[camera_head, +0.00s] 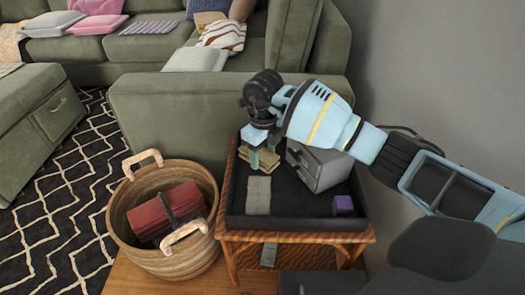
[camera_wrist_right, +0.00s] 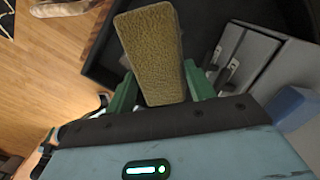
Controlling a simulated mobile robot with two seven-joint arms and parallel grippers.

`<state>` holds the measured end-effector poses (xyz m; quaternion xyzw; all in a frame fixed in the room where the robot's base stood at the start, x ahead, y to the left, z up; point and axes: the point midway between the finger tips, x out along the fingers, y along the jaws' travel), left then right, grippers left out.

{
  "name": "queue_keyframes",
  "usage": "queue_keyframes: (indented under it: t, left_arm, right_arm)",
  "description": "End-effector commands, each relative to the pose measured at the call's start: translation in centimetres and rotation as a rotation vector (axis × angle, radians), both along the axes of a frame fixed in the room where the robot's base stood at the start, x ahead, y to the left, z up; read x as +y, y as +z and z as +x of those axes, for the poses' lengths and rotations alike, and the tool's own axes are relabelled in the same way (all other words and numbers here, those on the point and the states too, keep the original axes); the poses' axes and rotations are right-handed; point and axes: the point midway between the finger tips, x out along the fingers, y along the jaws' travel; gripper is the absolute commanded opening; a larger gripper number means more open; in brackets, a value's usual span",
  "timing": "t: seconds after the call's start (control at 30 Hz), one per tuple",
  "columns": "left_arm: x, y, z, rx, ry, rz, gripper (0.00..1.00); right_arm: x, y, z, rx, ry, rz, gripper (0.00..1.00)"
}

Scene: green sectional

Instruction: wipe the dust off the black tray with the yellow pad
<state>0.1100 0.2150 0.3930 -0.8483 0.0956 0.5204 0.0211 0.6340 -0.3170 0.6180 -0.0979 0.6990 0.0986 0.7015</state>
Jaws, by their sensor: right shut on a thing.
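The black tray (camera_head: 293,203) lies on a small wooden side table. A pale grey patch (camera_head: 258,194), which looks like the dust, lies in its left part. My right gripper (camera_head: 264,153) is over the tray's back left part, behind the dust patch, with its fingers pointing down. It is shut on the yellow pad (camera_head: 262,163). In the right wrist view the pad (camera_wrist_right: 155,50) stands out between the green fingers (camera_wrist_right: 161,90). I cannot tell whether the pad touches the tray. My left gripper is not in view.
A grey drawer box (camera_head: 319,168) stands in the tray, right of my gripper. A purple cube (camera_head: 343,204) sits at the tray's front right. A wicker basket (camera_head: 125,215) with a red toolbox (camera_head: 165,212) stands left of the table. A green sofa (camera_head: 180,100) is behind.

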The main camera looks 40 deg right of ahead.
Motion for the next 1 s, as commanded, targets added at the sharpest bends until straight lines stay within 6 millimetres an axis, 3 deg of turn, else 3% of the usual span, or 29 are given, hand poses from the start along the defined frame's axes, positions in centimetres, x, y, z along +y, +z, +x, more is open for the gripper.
queue_keyframes:
  t: [0.4, 0.8, 1.0]
  left_arm:
    - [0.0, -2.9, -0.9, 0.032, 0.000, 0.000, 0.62]
    - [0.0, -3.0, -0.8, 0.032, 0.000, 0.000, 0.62]
    - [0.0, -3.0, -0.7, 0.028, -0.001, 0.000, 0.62]
  right_arm:
    - [0.0, -4.1, 0.0, 0.002, 0.000, 0.000, 0.35]
    - [0.0, -4.0, 0.0, -0.001, 0.009, 0.000, 0.35]
    - [1.0, -2.7, -0.2, -0.003, 0.177, -0.001, 0.35]
